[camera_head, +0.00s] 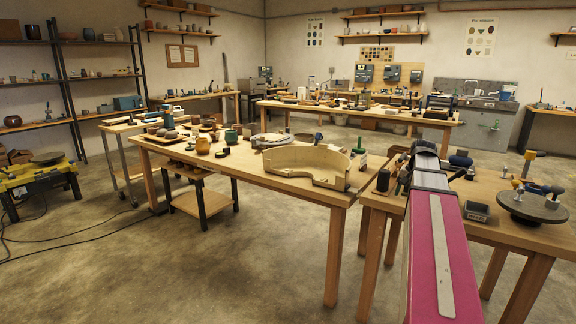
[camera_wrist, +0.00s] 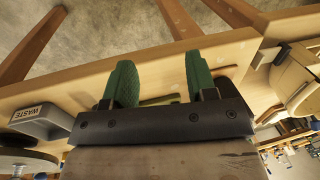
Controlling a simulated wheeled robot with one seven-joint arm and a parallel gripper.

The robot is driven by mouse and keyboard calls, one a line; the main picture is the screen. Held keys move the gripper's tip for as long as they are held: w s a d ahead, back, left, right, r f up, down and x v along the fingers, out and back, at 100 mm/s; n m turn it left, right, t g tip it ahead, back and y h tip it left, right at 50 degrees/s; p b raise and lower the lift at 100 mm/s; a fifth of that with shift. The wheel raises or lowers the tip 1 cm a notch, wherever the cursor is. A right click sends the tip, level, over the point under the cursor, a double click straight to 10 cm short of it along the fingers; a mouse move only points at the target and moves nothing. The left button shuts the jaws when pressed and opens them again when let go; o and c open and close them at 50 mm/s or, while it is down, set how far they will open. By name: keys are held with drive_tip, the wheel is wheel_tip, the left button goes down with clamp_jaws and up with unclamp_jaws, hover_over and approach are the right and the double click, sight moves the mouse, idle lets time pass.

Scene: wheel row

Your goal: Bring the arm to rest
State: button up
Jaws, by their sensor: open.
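My gripper (camera_wrist: 159,68) shows in the wrist view with its two green fingers spread well apart. Nothing is held between them. A wooden table (camera_wrist: 60,78) lies beyond the fingers, and a thin olive-green thing (camera_wrist: 160,99) shows behind the gap. In the head view my magenta arm reaches out from the bottom right over the right-hand worktable (camera_head: 508,249). Its dark far end is over that table near the back edge, and the fingers cannot be made out there.
A grey tray marked WASTE (camera_wrist: 42,122) is left of my gripper. A turntable (camera_head: 533,206) and a small dark box (camera_head: 477,211) stand right of my arm. The floor (camera_head: 200,270) at front left is clear apart from cables.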

drive_tip(key=s+a+f+n, duration=0.2)
drive_tip(key=s+a+f, duration=0.2)
drive_tip(key=a+f, duration=0.4)
drive_tip(key=s+a+f+n+h, duration=0.1)
drive_tip(key=s+a+f+n, duration=0.1)
drive_tip(key=s+a+f, duration=0.3)
drive_tip(key=s+a+f+n+g, duration=0.1)
drive_tip(key=s+a+f, duration=0.3)
drive_tip(key=a+f, duration=0.7)
wheel_tip(320, 180, down, 5)
drive_tip(key=shift+s+r+n+h, duration=0.1)
drive_tip(key=shift+s+n+h, duration=0.15)
drive_tip(key=shift+n, duration=0.35)
drive_tip(key=shift+a, duration=0.1)
